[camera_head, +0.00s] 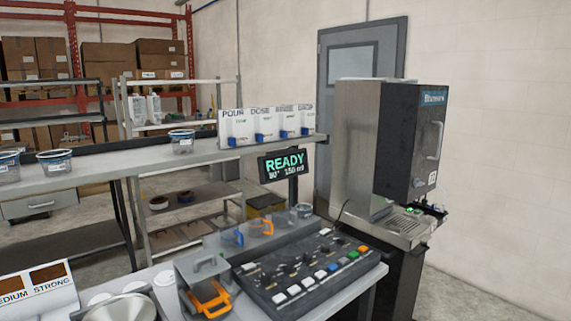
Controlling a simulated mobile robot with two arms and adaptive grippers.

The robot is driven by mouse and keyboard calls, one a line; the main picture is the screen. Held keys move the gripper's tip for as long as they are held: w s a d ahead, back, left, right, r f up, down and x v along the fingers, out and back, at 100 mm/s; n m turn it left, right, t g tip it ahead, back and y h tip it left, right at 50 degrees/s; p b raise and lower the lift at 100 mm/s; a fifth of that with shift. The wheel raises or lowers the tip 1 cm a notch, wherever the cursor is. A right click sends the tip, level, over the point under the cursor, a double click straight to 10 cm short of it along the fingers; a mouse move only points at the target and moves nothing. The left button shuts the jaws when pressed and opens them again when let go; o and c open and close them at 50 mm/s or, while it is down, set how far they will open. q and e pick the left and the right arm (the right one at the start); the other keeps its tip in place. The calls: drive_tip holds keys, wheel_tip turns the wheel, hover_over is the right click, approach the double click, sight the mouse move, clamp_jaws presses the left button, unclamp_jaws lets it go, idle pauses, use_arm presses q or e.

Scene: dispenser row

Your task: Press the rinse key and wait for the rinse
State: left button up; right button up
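A dark control panel (263,280) lies tilted on the bench, with black knobs and a front row of coloured keys. The row has several white keys (293,289), a blue key (332,267), a green key (352,254) and an orange key (362,247). The labels on the keys are too small to read, so I cannot tell which is the rinse key. A display (284,164) reads "READY" with a temperature and 150 ml below. Behind it stand cards (285,124), one seemingly headed "RINSE". Neither gripper is in view.
A tall dispenser (410,145) with a drip tray (408,222) stands right of the panel. An orange-handled holder (208,298), cups with coloured handles (261,226) and a metal funnel (122,308) crowd the left and back. A shelf (110,162) with tubs runs behind.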

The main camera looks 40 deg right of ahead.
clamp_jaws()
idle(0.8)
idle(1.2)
